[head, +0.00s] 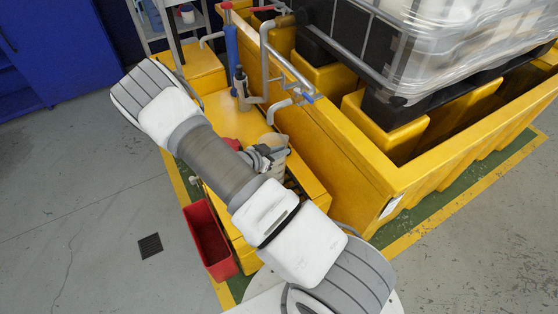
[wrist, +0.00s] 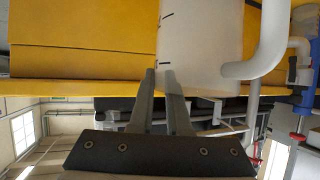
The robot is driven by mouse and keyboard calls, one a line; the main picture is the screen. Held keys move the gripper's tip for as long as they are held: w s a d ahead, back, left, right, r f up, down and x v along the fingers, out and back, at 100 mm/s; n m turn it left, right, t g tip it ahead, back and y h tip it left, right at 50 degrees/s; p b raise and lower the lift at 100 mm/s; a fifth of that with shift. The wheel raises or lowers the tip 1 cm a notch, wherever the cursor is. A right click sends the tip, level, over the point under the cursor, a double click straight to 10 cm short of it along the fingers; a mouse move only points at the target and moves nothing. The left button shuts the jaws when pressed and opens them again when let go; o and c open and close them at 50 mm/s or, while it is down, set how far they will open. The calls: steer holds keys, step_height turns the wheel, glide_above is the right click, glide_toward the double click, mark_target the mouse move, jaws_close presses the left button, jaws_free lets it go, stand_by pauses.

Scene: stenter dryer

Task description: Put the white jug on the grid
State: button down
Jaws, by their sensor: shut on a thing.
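The white jug (head: 274,145) is at the front part of the yellow box, partly hidden by my gripper in the head view. It shows large in the wrist view (wrist: 203,45), pale with short dark marks. My gripper (head: 262,155) is shut on it; in the wrist view its two fingertips (wrist: 160,72) meet the jug's edge. I cannot tell whether the jug's base touches anything. A dark slatted patch, which looks like the grid (head: 291,184), shows in the yellow box just below the jug. My arm hides much of it.
A large yellow bund (head: 365,150) with a caged tank (head: 450,60) stands to the right. Grey pipes with a valve (head: 285,105) and a blue cylinder (head: 232,60) stand close behind the jug. A red bin (head: 209,240) is on the floor at lower left.

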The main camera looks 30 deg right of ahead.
mark_target(278, 171)
steer(key=shift+w+a+f+b, duration=0.15)
steer(key=shift+f+b, duration=0.4)
steer(key=shift+f, duration=1.55)
steer(key=shift+f, duration=0.2)
steer(key=c, duration=0.9)
jaws_free()
steer(key=shift+r, duration=0.1)
